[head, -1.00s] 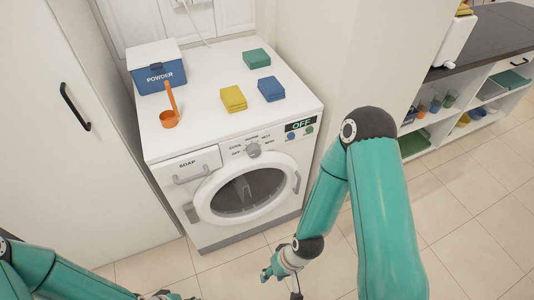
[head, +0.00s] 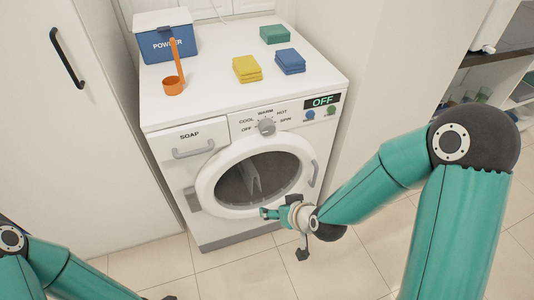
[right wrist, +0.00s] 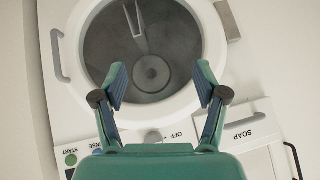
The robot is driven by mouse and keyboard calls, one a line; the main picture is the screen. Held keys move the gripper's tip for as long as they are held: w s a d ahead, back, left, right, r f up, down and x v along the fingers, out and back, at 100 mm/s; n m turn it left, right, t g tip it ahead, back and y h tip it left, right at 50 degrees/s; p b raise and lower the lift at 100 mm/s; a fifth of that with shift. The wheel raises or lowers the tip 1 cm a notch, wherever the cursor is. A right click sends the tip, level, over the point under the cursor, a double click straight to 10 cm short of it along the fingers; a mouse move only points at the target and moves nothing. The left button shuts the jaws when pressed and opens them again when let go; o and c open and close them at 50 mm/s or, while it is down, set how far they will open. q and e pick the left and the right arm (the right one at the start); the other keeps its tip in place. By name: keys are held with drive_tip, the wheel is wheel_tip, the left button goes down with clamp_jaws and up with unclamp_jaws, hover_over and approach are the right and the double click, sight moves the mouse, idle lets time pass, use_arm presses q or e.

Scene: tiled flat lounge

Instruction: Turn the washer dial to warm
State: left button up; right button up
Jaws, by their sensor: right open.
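The washer (head: 225,225) is white with a round glass door, which is shut. Its grey dial (head: 267,126) sits on the front panel above the door, among the labels OFF, COOL, WARM, HOT and SPIN. I cannot make out where the dial points. The display (head: 322,101) reads OFF. My right gripper (head: 282,232) is open and empty in front of the door's lower part, below the dial. In the right wrist view, its spread fingers (right wrist: 160,78) frame the door glass, and the dial (right wrist: 153,136) shows upside down between them. Only a sliver of my left gripper (head: 168,297) shows at the bottom edge.
The soap drawer (head: 190,140) with its handle is left of the dial; blue and green buttons (head: 331,110) are right of it. A powder box (head: 167,45), an orange scoop (head: 173,85) and folded cloths (head: 247,70) lie on top. Tiled floor is clear in front.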

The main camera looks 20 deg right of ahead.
sight(269, 130)
use_arm(q)
wheel_tip(269, 130, down, 21)
drive_tip(key=b, duration=1.8)
use_arm(e)
drive_tip(key=w+d+r+t+h, duration=0.1)
drive_tip(key=d+r+t, duration=0.1)
drive_tip(key=r+t, duration=0.3)
drive_tip(key=w+d+r+t+h, duration=0.1)
drive_tip(key=w+d+r+t, duration=0.1)
drive_tip(key=r+t, duration=0.3)
use_arm(q)
wheel_tip(269, 130, up, 6)
drive_tip(key=p, duration=0.5)
drive_tip(key=shift+f+p, duration=0.2)
drive_tip(key=shift+p, duration=0.15)
use_arm(e)
drive_tip(key=shift+n, duration=0.3)
drive_tip(key=w, duration=1.6)
drive_tip(key=shift+w+a+r, duration=0.15)
drive_tip(key=shift+a+r, duration=0.05)
drive_tip(key=shift+r, duration=0.1)
